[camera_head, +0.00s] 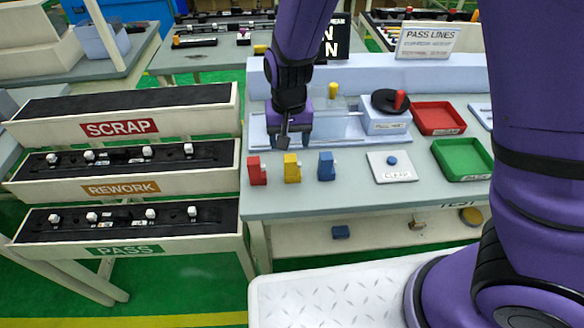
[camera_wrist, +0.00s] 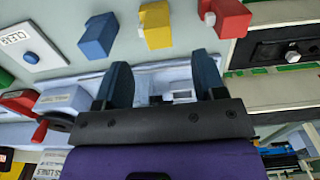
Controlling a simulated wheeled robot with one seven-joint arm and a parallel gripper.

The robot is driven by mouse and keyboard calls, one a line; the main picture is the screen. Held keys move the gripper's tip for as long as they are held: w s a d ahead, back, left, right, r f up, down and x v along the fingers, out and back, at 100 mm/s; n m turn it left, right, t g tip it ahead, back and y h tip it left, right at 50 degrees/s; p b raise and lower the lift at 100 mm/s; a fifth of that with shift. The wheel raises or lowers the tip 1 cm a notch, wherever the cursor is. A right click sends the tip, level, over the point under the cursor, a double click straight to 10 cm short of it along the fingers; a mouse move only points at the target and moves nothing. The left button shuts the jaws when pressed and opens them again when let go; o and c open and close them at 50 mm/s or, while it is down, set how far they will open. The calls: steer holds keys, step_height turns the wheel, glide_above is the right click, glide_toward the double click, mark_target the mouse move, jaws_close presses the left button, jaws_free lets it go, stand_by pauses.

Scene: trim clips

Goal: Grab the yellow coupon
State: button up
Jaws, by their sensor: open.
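The yellow coupon (camera_head: 292,168) is a small upright block with a pale part on its side. It stands on the grey bench between the red coupon (camera_head: 257,170) and the blue coupon (camera_head: 326,166). In the wrist view the yellow coupon (camera_wrist: 156,26) lies beyond the fingertips, between the blue coupon (camera_wrist: 99,35) and the red coupon (camera_wrist: 228,18). My gripper (camera_head: 292,142) is above and behind the coupons in the head view. Its fingers (camera_wrist: 163,72) are apart with nothing held between them, and they do not appear to touch any coupon.
A test fixture with a red-knobbed handle (camera_head: 399,101), a white plate with a blue button (camera_head: 391,167), a red tray (camera_head: 439,118) and a green tray (camera_head: 462,160) stand to the right. Scrap, rework and pass racks (camera_head: 123,190) stand left. The front bench strip is clear.

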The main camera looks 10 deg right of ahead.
mark_target(290, 158)
step_height(290, 158, down, 9)
steer(key=shift+d, duration=0.1)
stand_by(0.5)
steer(key=c, duration=1)
